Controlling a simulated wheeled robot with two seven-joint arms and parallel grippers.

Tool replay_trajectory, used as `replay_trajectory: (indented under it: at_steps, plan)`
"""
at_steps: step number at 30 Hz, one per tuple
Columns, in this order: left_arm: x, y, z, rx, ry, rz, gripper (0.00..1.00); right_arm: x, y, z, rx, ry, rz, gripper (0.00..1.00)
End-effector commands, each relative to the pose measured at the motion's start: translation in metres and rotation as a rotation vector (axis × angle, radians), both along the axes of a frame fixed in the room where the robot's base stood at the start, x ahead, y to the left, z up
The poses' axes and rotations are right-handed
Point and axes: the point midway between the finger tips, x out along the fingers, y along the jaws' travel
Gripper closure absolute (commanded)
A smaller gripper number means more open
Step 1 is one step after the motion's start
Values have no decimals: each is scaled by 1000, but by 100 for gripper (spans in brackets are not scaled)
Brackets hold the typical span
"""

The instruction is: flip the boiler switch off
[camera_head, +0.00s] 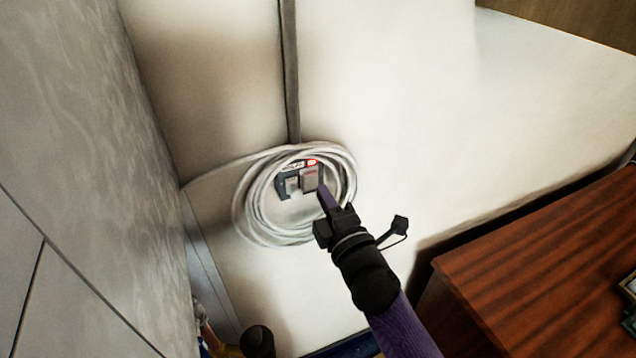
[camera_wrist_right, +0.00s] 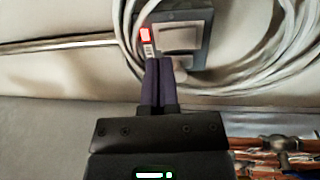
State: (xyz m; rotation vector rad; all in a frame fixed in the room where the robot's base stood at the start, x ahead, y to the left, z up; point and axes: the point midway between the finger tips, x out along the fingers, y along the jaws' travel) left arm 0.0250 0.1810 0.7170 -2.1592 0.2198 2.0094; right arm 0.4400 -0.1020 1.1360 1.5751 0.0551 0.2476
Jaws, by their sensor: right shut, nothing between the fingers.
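The boiler switch (camera_head: 310,178) is a grey box with a pale rocker and a lit red lamp, on the cream wall inside a coil of white cable. In the right wrist view the switch (camera_wrist_right: 178,40) shows its wide rocker, with the red lamp (camera_wrist_right: 145,34) lit beside it. My right gripper (camera_head: 322,190) is shut and empty, with its purple fingertips at the lower edge of the switch. In the right wrist view the shut fingers (camera_wrist_right: 157,62) overlap the area just below the lamp; I cannot tell whether they touch it.
The white cable coil (camera_head: 250,215) hangs around the switch. A grey conduit (camera_head: 291,75) runs up the wall above it. A brown wooden cabinet (camera_head: 545,255) stands at the right. Pipes with copper parts (camera_wrist_right: 275,146) show at the lower right of the wrist view.

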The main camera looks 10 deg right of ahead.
Motion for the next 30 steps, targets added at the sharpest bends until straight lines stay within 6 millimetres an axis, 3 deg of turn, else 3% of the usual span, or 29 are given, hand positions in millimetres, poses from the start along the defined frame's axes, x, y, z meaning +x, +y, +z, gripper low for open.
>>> replay_trajectory:
  at_steps: [3,8,18,22,30]
  plan:
    - [0,-2,-2,-3,0,1,41,18,4,2,0,-1,0,100]
    - [-1,-5,-3,-8,2,2,41,30,6,3,-1,0,0,100]
    - [-3,-7,-2,-10,7,4,41,32,6,4,0,2,0,100]
    - [-2,-6,15,-10,4,5,41,36,7,11,-7,38,1,100]
    - [-2,-1,10,0,4,2,41,35,6,6,-6,36,1,100]
